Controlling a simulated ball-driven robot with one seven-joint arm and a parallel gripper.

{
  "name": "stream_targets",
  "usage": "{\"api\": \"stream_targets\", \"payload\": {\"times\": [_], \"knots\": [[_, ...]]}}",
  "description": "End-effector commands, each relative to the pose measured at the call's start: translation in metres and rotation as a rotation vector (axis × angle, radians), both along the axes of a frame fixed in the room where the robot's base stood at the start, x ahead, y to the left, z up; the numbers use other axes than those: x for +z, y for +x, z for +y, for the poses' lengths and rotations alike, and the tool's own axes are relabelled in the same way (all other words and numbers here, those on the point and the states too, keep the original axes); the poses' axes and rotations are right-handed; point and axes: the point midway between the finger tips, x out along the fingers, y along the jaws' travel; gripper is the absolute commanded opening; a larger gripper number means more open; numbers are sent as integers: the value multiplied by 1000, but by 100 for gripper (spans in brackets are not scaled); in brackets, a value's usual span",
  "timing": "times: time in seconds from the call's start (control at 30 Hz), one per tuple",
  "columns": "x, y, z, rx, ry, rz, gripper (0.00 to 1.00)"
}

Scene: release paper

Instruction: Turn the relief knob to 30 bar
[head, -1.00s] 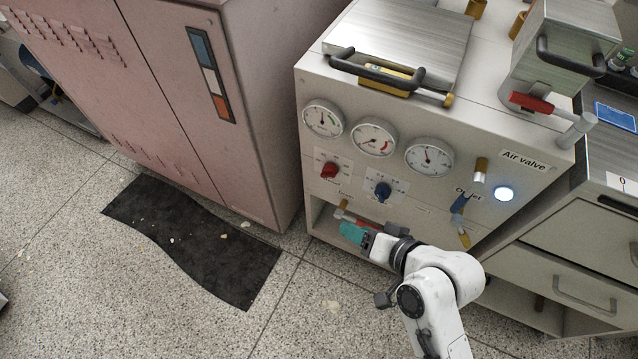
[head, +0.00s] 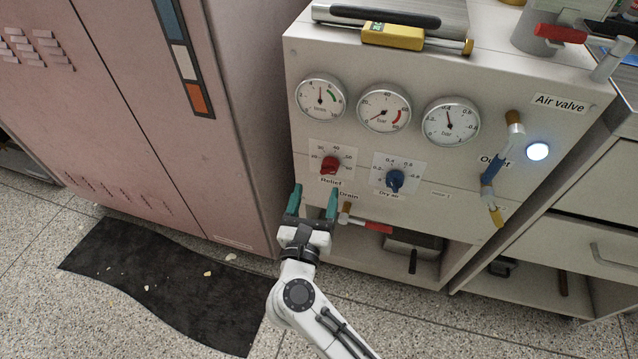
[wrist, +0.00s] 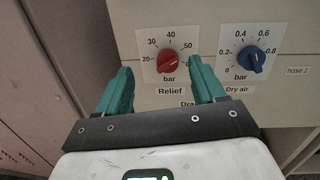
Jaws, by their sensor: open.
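The red relief knob (head: 330,166) sits on a white dial plate on the cabinet front, above the "Relief" label. The wrist view also shows the red knob (wrist: 168,62), with a scale from 20 through 30, 40 and 50 around it. Its grip bar slants toward the upper right there; the exact reading is too small to tell. My gripper (head: 314,197) is open and empty, its teal fingers pointing up at the panel, below and left of the knob in the head view. In the wrist view the knob appears between and beyond the fingertips (wrist: 160,70), apart from them.
The blue dry air knob (head: 395,181) is right of the relief knob. A red-handled drain valve (head: 365,222) sticks out close to my right finger. Three gauges are above. The outlet valve (head: 490,180) is farther right. A pink cabinet (head: 150,110) stands left.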

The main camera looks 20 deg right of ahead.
Motion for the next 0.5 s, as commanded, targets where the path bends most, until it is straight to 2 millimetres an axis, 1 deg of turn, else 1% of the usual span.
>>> {"api": "stream_targets", "payload": {"times": [0.03, 0.13, 0.23, 0.33, 0.5], "knots": [[-14, -2, 1, -26, 48, 9, 69], [-25, -6, 0, -66, 113, 22, 69], [-29, -5, -3, -83, 136, 27, 69], [-29, 2, -8, -86, 137, 28, 69], [-29, 25, -26, -86, 136, 26, 69]]}}
